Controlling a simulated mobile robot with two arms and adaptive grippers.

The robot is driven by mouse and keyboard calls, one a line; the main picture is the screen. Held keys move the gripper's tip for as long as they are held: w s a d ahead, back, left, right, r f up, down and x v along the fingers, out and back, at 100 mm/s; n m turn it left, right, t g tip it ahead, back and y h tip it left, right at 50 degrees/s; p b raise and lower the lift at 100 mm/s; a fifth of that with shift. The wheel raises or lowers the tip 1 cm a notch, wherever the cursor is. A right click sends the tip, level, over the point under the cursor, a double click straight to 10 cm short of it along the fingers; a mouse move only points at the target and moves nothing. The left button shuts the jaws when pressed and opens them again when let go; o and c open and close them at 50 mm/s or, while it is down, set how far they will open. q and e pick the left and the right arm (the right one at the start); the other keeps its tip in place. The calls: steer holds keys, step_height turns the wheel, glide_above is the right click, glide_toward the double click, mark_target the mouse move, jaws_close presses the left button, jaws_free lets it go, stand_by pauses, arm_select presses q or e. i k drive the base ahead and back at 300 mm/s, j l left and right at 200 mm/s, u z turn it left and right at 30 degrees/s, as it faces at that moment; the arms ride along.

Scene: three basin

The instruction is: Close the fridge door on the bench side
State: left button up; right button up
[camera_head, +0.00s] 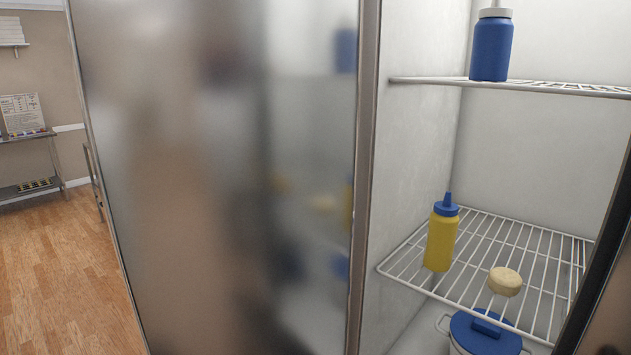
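A large brushed-metal fridge door (220,180) fills the left and middle of the head view. It appears to stand open, swung out to the left from the frame post (363,180), and faintly mirrors blue and yellow items. A handle (93,180) shows at its far left edge. To the right of the post, the white fridge interior (415,150) is exposed. A dark slanted edge (607,245) at the far right may belong to another door; I cannot tell. Neither of my grippers is in view.
A blue bottle (491,48) stands on the upper wire shelf (560,88). A yellow bottle (441,238) and a pale round item (505,281) are on the lower shelf (520,240). A blue-lidded pot (485,335) sits below. A metal bench (62,165) stands beyond clear wooden floor (65,270).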

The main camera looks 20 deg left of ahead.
mark_target(222, 135)
steer(key=j+z, duration=0.25)
steer(key=j, duration=0.4)
steer(key=j+z, duration=0.3)
steer(key=j, duration=0.3)
steer(key=j+z, duration=0.25)
steer(key=j, duration=0.4)
steer(key=k+j+z, duration=0.15)
steer(key=j+z, duration=0.15)
steer(key=j, duration=0.3)
